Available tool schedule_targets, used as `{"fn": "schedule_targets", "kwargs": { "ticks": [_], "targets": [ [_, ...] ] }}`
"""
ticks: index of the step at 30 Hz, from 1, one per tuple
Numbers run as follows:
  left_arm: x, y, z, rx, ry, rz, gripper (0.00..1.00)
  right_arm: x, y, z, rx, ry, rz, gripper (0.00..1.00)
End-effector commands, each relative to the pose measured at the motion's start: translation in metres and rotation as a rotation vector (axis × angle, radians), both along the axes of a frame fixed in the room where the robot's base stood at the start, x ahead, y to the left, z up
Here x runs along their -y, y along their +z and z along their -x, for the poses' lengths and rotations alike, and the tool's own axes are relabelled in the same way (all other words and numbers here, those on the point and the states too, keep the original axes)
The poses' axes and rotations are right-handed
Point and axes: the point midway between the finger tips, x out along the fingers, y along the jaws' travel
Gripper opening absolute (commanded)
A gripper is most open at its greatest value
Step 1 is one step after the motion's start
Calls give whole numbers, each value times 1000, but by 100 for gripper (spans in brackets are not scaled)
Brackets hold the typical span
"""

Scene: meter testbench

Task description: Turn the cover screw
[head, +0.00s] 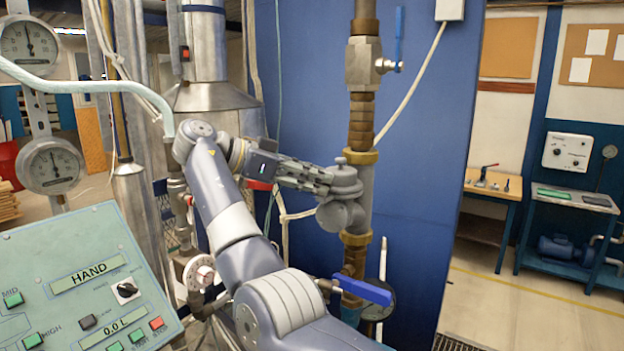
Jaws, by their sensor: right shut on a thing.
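A grey water meter (340,214) sits in the vertical pipe in front of the blue panel. Its round cap (345,177) has a small knob-like top, which I take to be the cover screw (341,161). My right gripper (328,181) reaches in from the left, roughly level, with its fingers at the cap. It is shut on a part there that I take to be the cover screw; the fingers hide the exact contact. My left gripper is out of view.
A green control panel (75,280) stands at lower left. A blue-handled valve (362,291) is below the meter, and another valve (364,62) is above. Pipes and gauges crowd the left. Open floor (520,308) lies at right.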

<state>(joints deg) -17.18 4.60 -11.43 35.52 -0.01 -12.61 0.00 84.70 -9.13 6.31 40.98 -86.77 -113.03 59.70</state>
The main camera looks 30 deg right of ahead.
Motion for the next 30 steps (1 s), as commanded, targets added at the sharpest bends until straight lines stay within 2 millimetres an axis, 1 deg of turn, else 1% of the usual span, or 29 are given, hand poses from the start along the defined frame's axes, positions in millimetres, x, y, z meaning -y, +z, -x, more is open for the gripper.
{"fn": "schedule_targets", "kwargs": {
  "ticks": [5,6,8,9,24,30],
  "targets": [
    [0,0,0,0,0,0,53,0,0,0,1,1,-1,4],
    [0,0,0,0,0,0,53,0,0,0,1,1,-1,30],
    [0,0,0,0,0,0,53,0,0,0,1,1,-1,44],
    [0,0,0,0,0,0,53,0,0,0,1,1,-1,48],
    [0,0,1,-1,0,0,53,0,0,0,-1,3,-1,48],
    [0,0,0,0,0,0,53,-1,-1,1,1,31,-1,48]
  ]
}}
